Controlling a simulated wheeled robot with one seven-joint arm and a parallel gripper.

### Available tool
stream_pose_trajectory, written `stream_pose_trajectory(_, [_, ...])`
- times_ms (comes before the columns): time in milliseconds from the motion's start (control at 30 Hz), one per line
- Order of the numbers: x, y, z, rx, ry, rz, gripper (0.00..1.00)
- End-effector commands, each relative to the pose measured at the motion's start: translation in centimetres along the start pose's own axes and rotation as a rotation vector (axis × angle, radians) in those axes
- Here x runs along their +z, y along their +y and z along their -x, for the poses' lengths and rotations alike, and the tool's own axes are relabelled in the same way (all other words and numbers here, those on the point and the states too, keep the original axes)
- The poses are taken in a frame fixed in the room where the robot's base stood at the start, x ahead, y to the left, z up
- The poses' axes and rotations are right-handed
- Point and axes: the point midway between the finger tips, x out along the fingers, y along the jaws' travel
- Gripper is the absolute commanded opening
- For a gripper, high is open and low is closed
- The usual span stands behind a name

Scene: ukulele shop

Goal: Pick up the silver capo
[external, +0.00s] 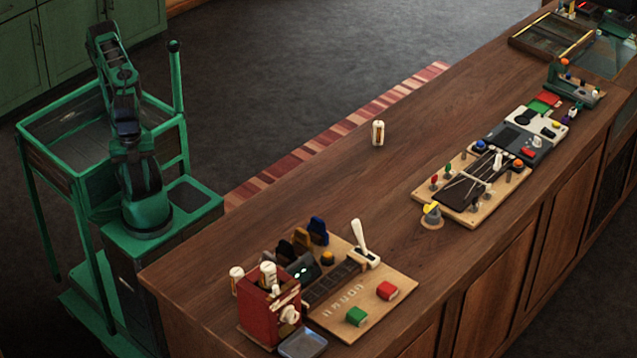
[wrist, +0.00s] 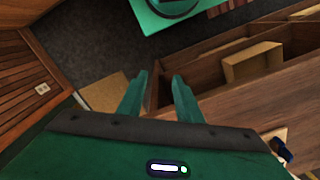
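I cannot single out a silver capo in either view. In the external view, a row of small upright clip-like pieces, dark (external: 300,240) and blue (external: 318,231), stands at the back of a light wooden board (external: 385,312) on the counter's near end. They may be capos, but none looks clearly silver. My gripper shows in the wrist view (wrist: 160,78) with its two green fingers apart and nothing between them. In the external view my arm is folded upright over its green cart, away from the counter, and its fingers are too small to make out.
The long wooden counter (external: 330,190) also holds a red box (external: 262,308), a small grey tray (external: 303,343), a cream cylinder (external: 378,133) and a second board (external: 425,195) with several knobs and pegs. The counter's middle is mostly bare. The wrist view shows an open box (wrist: 252,66).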

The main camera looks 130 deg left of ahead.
Motion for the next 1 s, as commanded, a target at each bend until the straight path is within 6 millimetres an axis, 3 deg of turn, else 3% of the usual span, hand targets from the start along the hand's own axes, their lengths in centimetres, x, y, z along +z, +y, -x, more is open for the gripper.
stream_pose_trajectory(167, [-0.1,0.0,3.1,0.000,0.003,-0.002,0.32])
stream_pose_trajectory(467, [-3.8,-0.8,1.8,0.027,0.112,0.065,0.32])
stream_pose_trajectory(767, [-9.7,-3.1,0.3,0.040,0.298,0.168,0.32])
stream_pose_trajectory(867, [-12.5,-4.8,-0.2,0.035,0.394,0.220,0.32])
stream_pose_trajectory(1000, [-16.9,-8.7,-0.6,0.000,0.571,0.309,0.32])
